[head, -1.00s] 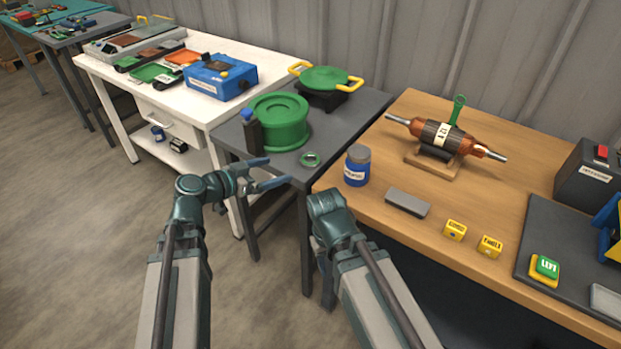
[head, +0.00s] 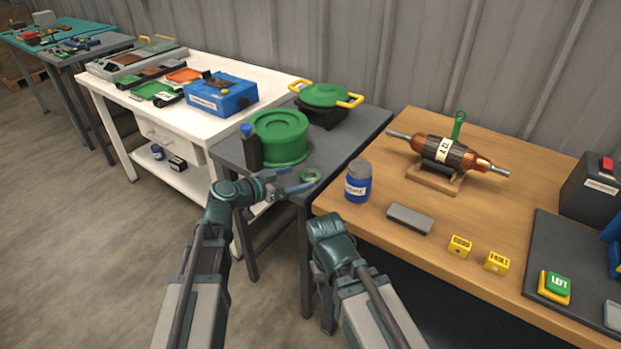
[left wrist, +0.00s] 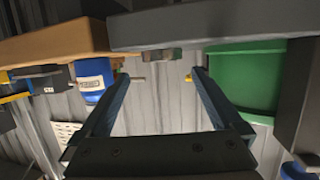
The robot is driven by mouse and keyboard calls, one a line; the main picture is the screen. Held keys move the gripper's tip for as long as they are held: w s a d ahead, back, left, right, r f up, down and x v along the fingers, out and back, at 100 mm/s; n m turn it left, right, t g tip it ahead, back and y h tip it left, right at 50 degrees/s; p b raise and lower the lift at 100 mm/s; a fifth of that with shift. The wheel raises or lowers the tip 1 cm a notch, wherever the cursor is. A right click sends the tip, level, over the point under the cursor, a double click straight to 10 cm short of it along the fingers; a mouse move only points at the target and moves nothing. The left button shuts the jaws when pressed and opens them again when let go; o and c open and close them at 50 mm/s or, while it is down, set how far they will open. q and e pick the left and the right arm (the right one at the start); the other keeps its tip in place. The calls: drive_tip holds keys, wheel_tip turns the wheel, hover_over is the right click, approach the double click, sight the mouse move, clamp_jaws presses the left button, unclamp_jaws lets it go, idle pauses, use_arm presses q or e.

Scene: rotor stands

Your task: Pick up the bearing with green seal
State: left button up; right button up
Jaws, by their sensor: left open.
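The bearing with green seal (head: 311,175) is a small ring lying flat near the front edge of the grey table (head: 345,150). My left gripper (head: 296,180) is open, with its fingertips at the table edge just left of and close to the bearing. In the left wrist view, which is upside down, the bearing (left wrist: 161,55) shows edge-on beyond and between the open fingers (left wrist: 159,77), with nothing held. My right arm is in the lower middle of the head view, and its jaws cannot be made out.
A green drum (head: 280,138) and a dark post with a blue top (head: 251,150) stand behind and left of the bearing. A green-lidded pot (head: 325,95) is farther back. A blue jar (head: 358,184) stands to the right on the wooden table (head: 480,215).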

sight(314, 174)
use_arm(q)
drive_tip(key=b+x, duration=0.1)
drive_tip(key=x, duration=0.1)
drive_tip(key=b+x, duration=0.1)
drive_tip(key=x, duration=0.2)
drive_tip(key=shift+w+a+f, duration=0.15)
drive_tip(key=shift+f, duration=0.2)
drive_tip(key=c, duration=1.5)
use_arm(e)
wheel_tip(314, 174, down, 2)
drive_tip(key=shift+f, duration=0.1)
use_arm(q)
drive_tip(key=shift+r, duration=0.15)
use_arm(e)
drive_tip(key=shift+r, duration=0.2)
